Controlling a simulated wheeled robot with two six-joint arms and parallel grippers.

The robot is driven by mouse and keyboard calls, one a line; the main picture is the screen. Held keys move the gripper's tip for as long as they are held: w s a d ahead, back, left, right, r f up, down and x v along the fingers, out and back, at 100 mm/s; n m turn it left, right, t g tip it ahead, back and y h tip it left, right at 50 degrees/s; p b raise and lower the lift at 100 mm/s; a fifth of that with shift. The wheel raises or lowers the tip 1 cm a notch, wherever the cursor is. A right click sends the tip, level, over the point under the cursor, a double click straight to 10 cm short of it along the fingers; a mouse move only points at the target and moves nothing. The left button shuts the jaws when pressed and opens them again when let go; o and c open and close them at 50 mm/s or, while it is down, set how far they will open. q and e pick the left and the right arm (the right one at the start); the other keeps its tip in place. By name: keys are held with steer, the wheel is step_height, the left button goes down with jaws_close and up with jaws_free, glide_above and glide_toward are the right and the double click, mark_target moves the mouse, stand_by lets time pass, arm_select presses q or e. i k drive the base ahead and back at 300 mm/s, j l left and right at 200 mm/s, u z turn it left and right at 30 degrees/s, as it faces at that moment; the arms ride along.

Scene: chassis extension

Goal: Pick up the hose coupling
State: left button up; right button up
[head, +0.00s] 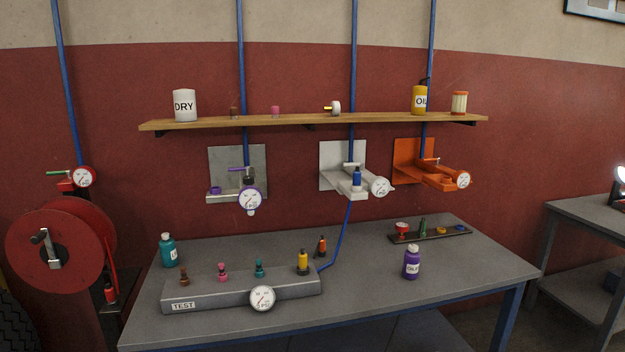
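Neither of my grippers is in view. Several small fittings could be the hose coupling, and I cannot tell which one it is. A red hose from the red reel (60,246) at the left ends in a small red fitting (109,293) hanging beside it. A small orange and dark fitting (322,245) stands upright on the grey workbench (370,310), close to the blue hose (341,238). A yellow fitting with a dark base (303,261) stands at the right end of the grey TEST block (215,294). Brown, pink and teal fittings stand along that block.
A teal bottle (168,250) and a purple bottle (412,262) stand on the bench. A dark tray (431,234) with small parts lies at its back right. Above are wall fixtures with gauges and a wooden shelf (300,120). The bench's front right is clear.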

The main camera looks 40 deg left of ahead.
mark_target(357, 174)
steer(key=i+u, duration=0.4)
steer(key=i+l+u, duration=0.2)
steer(key=u, duration=0.2)
steer(key=i+l+u, duration=0.2)
steer(key=u, duration=0.2)
steer(key=i+l+u, duration=0.25)
steer(key=u, duration=0.15)
steer(key=l, duration=0.1)
